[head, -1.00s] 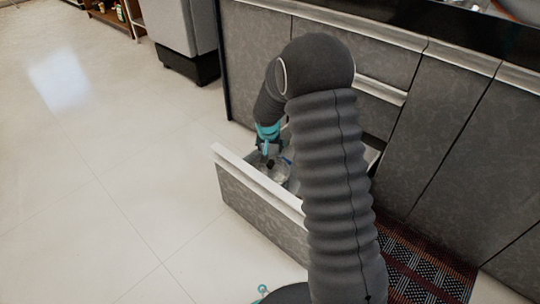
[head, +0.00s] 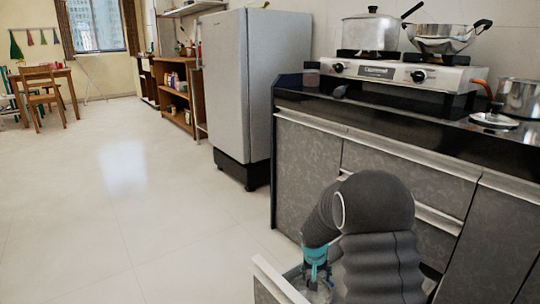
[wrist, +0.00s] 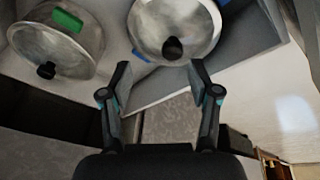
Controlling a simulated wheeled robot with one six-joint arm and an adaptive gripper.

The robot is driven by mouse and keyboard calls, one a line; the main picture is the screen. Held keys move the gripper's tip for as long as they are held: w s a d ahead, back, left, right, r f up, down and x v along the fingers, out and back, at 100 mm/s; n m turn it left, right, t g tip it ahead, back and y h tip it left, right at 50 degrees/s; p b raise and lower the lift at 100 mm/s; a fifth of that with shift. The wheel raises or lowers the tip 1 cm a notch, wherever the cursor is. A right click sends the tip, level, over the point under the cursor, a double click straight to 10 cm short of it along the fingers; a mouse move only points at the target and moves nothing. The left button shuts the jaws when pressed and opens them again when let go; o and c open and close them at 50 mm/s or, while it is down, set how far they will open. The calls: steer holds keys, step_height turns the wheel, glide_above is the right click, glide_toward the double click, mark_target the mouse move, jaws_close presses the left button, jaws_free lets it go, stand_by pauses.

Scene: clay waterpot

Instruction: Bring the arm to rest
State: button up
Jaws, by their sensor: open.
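My gripper (wrist: 160,76) is open and empty in the wrist view, its two fingers spread apart. In the head view my gripper (head: 317,274) is low over the open drawer (head: 280,281), partly hidden by my arm. In the wrist view a round metal lid (wrist: 150,30) with a black knob lies just beyond the fingertips. A second metal lidded vessel (wrist: 75,45), with a black knob and a green patch, is to its left. Whether the fingers touch the lid I cannot tell.
A counter (head: 400,106) holds a gas stove (head: 395,74) with a lidded pot (head: 371,32) and a wok (head: 447,38). A grey fridge (head: 240,85) stands behind the cabinets. The tiled floor (head: 120,200) at left is clear.

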steer(key=s+r+n+t+y+p, duration=0.1)
steer(key=s+r+p, duration=0.9)
steer(key=s+r, duration=2.6)
steer(key=shift+a+r+n+t+y+p, duration=0.3)
steer(key=shift+r+n+t, duration=0.3)
steer(key=shift+t, duration=0.3)
